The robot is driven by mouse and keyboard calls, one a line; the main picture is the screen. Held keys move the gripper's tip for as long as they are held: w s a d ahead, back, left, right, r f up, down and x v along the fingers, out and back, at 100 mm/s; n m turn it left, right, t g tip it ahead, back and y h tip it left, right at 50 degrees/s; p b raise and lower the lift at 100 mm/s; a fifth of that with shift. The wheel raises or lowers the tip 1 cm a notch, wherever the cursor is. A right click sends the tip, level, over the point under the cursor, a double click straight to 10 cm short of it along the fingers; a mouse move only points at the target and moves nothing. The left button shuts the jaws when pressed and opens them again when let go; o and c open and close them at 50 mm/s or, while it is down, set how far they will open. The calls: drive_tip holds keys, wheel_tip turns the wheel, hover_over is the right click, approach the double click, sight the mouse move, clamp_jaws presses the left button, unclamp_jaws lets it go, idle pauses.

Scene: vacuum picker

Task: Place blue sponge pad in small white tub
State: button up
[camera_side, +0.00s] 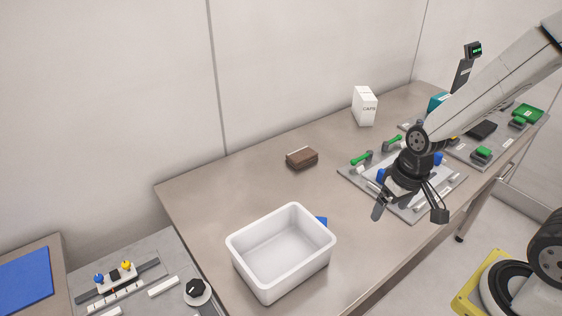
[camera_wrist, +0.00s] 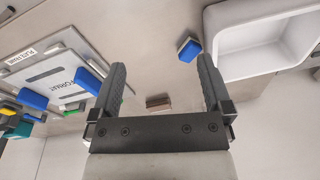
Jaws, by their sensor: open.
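The blue sponge pad (camera_side: 322,221) lies on the table just behind the white tub (camera_side: 240,243), partly hidden by its rim in the side view. The tub looks empty in the side view. My gripper (camera_side: 408,212) is open and empty, above the front edge of the grey board, to the right of the pad and tub. Its two fingers are spread wide in the wrist view (camera_wrist: 162,82).
A brown block (camera_side: 302,158) lies on the table behind the tub. A white carton (camera_side: 364,106) stands near the wall. A grey board (camera_side: 353,178) with green and blue parts lies under my arm.

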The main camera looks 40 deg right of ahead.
drive_tip(key=shift+w+a+r+n+t+h, duration=0.1)
drive_tip(key=shift+w+r+n+t+h, duration=0.05)
drive_tip(key=shift+w+r+n+t, duration=0.3)
drive_tip(key=shift+w+a+r+n+t+h, duration=0.15)
drive_tip(key=shift+r+n+t, duration=0.1)
drive_tip(key=shift+r+n, duration=0.25)
drive_tip(key=shift+c, duration=0.8)
drive_tip(key=shift+f, duration=0.1)
drive_tip(key=n+g+y, duration=0.1)
drive_tip(key=n+g, duration=0.1)
drive_tip(key=n, duration=0.7)
hover_over(324, 224)
drive_tip(key=shift+m, duration=0.25)
drive_tip(key=f, duration=0.9)
drive_tip(key=shift+s+f, duration=0.3)
drive_tip(key=shift+f, duration=0.1)
drive_tip(key=shift+w+a+f, duration=0.1)
drive_tip(key=shift+w+f, duration=0.15)
drive_tip(key=shift+f, duration=0.15)
